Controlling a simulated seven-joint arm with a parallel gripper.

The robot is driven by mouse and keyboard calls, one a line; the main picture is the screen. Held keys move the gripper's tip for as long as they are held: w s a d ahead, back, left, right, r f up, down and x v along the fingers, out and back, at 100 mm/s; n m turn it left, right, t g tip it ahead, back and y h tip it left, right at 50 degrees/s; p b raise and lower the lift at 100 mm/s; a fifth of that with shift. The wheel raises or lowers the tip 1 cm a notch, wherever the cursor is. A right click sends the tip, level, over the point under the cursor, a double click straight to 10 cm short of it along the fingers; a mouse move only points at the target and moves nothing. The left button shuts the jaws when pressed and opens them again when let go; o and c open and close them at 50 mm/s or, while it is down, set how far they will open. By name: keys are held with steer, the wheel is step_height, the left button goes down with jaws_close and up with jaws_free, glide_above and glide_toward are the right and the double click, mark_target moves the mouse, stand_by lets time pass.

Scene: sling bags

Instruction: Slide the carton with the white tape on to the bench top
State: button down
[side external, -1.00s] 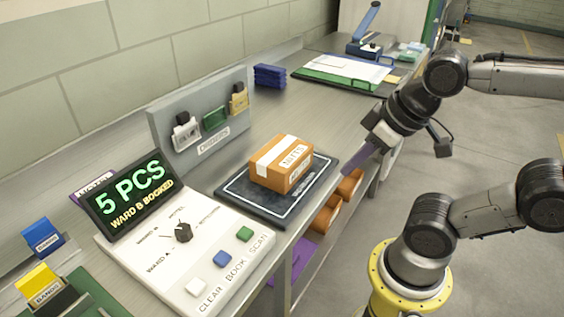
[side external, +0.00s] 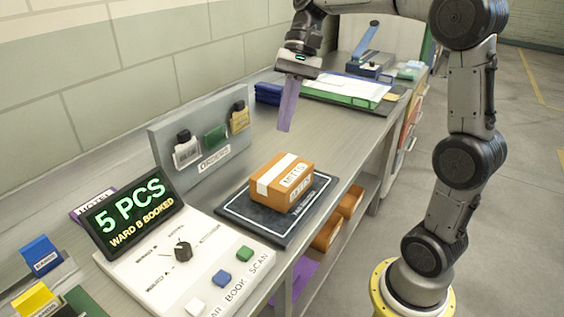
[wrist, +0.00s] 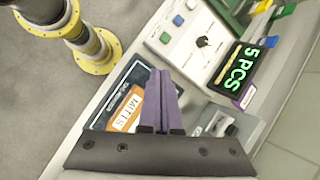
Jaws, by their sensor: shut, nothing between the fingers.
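The orange carton with white tape (side external: 281,182) sits on a dark, white-lined pad (side external: 306,212) on the bench top (side external: 345,150). In the wrist view the carton (wrist: 126,109) shows left of the fingers, partly hidden by them. My gripper (side external: 285,128) hangs above the bench behind the carton, apart from it. Its purple fingers point down and are together, with nothing between them; they also show in the wrist view (wrist: 163,75).
A control panel (side external: 180,270) with a lit display (side external: 128,212) stands left of the pad. A rack with hanging tags (side external: 205,140) stands behind. Bench top right of the carton is clear.

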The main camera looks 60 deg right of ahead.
steer(key=m+y, duration=0.2)
glide_above(277, 176)
steer(key=s, duration=0.2)
step_height(277, 176, down, 3)
steer(key=w+d+f+m+y, duration=0.1)
steer(key=w+d+f+m, duration=0.15)
steer(key=d+f, duration=0.3)
steer(key=d+f+m+y, duration=0.2)
steer(key=d+f+m, duration=0.1)
steer(key=d+f, duration=0.6)
steer(key=shift+n+t, duration=0.25)
steer(key=shift+t, duration=0.05)
steer(key=a, duration=1.2)
steer(key=shift+s+r, duration=0.15)
steer(key=shift+s, duration=0.05)
steer(key=shift+f, duration=0.95)
steer(key=d, duration=1.8)
steer(key=shift+d+f, duration=0.15)
